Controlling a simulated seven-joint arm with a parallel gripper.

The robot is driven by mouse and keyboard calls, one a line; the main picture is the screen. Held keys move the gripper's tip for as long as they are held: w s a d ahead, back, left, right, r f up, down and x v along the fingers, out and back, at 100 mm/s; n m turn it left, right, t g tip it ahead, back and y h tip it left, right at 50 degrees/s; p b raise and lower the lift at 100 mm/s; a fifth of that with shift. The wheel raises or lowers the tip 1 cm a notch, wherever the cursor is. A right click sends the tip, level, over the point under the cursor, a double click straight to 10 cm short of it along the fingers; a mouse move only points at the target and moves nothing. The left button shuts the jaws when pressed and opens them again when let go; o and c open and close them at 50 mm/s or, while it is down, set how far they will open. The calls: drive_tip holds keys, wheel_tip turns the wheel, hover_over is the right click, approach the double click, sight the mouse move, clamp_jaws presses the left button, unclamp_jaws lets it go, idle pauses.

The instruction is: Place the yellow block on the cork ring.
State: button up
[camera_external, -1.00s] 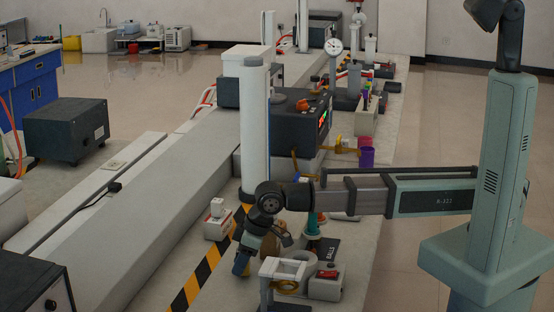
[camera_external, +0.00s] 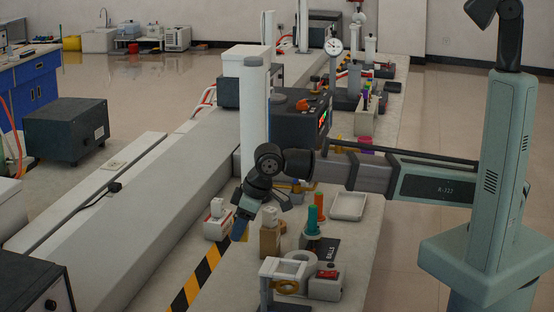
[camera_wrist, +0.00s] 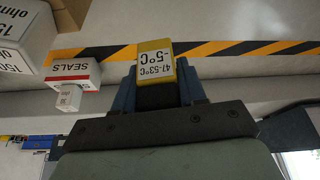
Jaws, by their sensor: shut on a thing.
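My gripper (camera_external: 240,228) hangs over the bench left of the tan box, its blue fingers pointing down and left. In the wrist view my gripper (camera_wrist: 160,92) is shut on the yellow block (camera_wrist: 168,75), which has a white label reading 47-53°C, -5°C. The block is hard to make out in the external view. I cannot surely identify the cork ring.
A tan box (camera_external: 270,240) with a white piece on top stands close right of my gripper. A white SEALS box (camera_external: 217,225) is at the left, also in the wrist view (camera_wrist: 75,70). A green and orange item (camera_external: 315,215) and a white tray (camera_external: 348,206) are farther right.

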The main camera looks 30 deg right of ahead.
drive_tip(key=w+d+r+m+t+h, duration=0.1)
drive_tip(key=w+d+r+m, duration=0.25)
drive_tip(key=w+d, duration=1.4)
drive_tip(key=shift+n, duration=0.75)
drive_tip(key=shift+s+d+f, duration=0.25)
drive_tip(key=shift+s+f, duration=0.1)
drive_tip(key=shift+f, duration=1.45)
drive_tip(key=shift+s+d+f, duration=0.25)
drive_tip(key=shift+s+f, duration=0.15)
drive_tip(key=shift+f, duration=1.35)
drive_tip(key=shift+s+d+f, duration=0.25)
drive_tip(key=shift+s+f, duration=0.1)
drive_tip(key=shift+f, duration=1.45)
drive_tip(key=shift+f, duration=0.1)
drive_tip(key=o, duration=1.1)
drive_tip(key=v, duration=1.2)
drive_tip(key=shift+w+d, duration=0.2)
